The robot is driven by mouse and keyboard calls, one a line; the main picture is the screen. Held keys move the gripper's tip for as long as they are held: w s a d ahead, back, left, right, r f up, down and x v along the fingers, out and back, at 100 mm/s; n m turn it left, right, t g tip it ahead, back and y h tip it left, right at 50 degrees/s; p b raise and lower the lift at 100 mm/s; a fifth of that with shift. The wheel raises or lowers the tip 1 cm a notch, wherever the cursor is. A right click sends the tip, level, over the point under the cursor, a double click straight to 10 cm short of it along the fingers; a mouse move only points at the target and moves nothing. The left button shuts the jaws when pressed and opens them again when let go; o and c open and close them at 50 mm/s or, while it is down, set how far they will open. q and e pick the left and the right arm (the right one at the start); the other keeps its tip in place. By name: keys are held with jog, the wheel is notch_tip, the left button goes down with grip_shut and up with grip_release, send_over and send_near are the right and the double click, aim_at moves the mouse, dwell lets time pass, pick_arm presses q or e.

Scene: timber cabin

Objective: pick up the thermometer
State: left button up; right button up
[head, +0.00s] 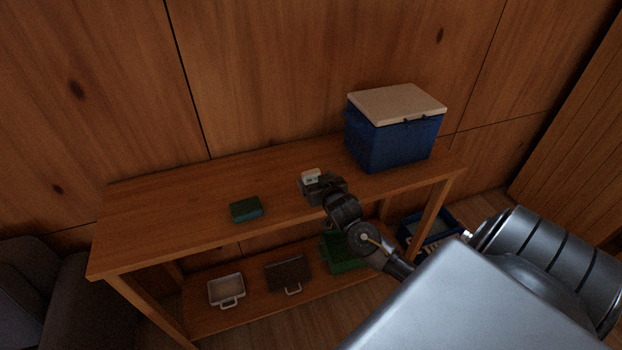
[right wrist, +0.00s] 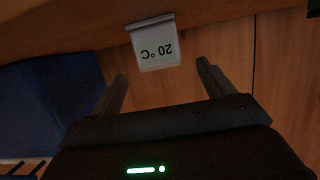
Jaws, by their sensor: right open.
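The thermometer (right wrist: 155,44) is a small white block with "20 °C" on its face, upside down in the right wrist view. In the head view the white thermometer (head: 311,175) stands on the wooden table top, just beyond my right gripper (head: 307,188). In the right wrist view my right gripper (right wrist: 163,82) is open, with its two fingers apart and the thermometer ahead, roughly between the fingertips. Nothing is between the fingers. My left gripper is not in view.
A blue cooler with a pale lid (head: 391,133) stands right of the thermometer. A small teal box (head: 246,209) lies to the left on the table (head: 160,213). The lower shelf holds a white tray (head: 227,290), a dark case (head: 288,273) and a green crate (head: 343,254).

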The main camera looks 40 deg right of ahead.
aim_at(312, 175)
jog(key=shift+w+p, duration=0.25)
jog(key=shift+p, duration=0.05)
jog(key=p+x, duration=0.1)
jog(key=x, duration=0.3)
jog(key=shift+w+d+f, duration=0.1)
jog(key=shift+w+f, duration=0.1)
jog(key=shift+w, duration=0.05)
jog(key=c, duration=1.1)
